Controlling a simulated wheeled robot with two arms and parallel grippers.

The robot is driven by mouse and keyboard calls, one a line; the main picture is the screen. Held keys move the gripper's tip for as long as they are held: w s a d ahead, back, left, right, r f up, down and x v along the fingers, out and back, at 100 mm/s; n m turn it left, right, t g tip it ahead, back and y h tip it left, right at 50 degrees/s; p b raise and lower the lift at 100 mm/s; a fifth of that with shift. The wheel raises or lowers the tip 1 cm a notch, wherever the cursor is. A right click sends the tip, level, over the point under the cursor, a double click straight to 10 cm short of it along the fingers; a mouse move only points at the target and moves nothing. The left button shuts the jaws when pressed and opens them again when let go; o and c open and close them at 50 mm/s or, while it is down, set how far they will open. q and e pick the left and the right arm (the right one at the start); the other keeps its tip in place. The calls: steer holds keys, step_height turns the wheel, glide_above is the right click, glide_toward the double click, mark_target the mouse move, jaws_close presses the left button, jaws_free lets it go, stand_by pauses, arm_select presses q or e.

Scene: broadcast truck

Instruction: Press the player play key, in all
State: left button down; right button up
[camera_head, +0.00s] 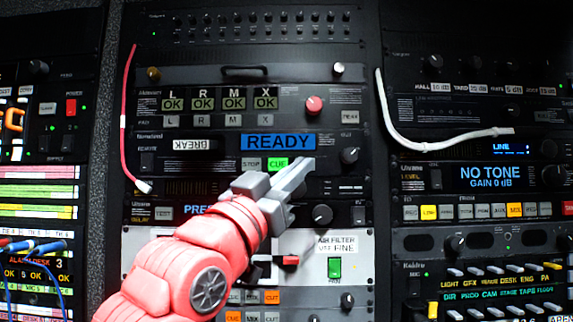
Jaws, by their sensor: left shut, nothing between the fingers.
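The player is a dark rack unit with a blue display (278,142) reading READY, in the middle of the head view. Below the display are a grey STOP key (251,164) and a green-lit CUE key (277,163). No key marked PLAY is readable; the area just right of CUE is partly covered by my gripper. My left gripper (301,169), grey on a red-pink arm, is shut and empty. Its tips overlap the panel just right of the CUE key and below the display. I cannot tell whether they touch it. My right gripper is not in view.
A dark knob (349,155) is right of the display, and another knob (322,214) is lower right of the fingers. A red cable (127,120) hangs at left, a white cable (400,140) at right. A white AIR FILTER panel (350,262) lies below.

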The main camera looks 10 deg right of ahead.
arm_select(q)
steer(key=shift+s+d+r+m+g, duration=0.1)
steer(key=shift+s+r+m+g, duration=0.15)
steer(key=shift+s, duration=0.2)
steer(key=shift+s+d+r+m+g, duration=0.15)
steer(key=shift+s+r+g, duration=0.1)
steer(key=shift+s, duration=0.2)
steer(key=w+d+p, duration=0.2)
steer(key=w+p, duration=0.1)
steer(key=w, duration=0.5)
steer(key=shift+w+d, duration=0.15)
steer(key=shift+w, duration=0.15)
steer(key=shift+w, duration=0.1)
stand_by(1.4)
steer(key=shift+w+d, duration=0.1)
steer(key=shift+w, duration=0.25)
